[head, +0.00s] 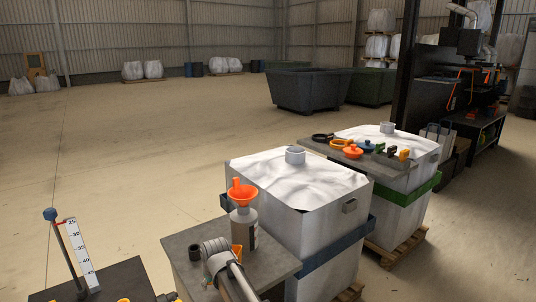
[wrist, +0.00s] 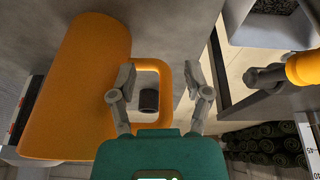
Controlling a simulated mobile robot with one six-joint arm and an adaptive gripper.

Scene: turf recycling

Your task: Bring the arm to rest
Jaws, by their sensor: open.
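My gripper (wrist: 160,78) is open in the wrist view, its two grey fingers spread in front of the teal palm. Between and beyond the fingers shows the loop handle of a large orange-yellow container (wrist: 80,85), which lies to the left in that view. No finger is visibly closed on the handle; the exact gap is unclear. A short dark cylinder (wrist: 148,100) shows through the handle loop, apart from the fingers. In the head view I cannot make out the fingertips.
In the head view, a grey table (head: 185,268) holds a bottle with an orange funnel (head: 243,197). White bulk containers (head: 300,185) stand beside it. A ruler on a post (head: 78,250) stands at the lower left. Open floor (head: 130,130) lies beyond.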

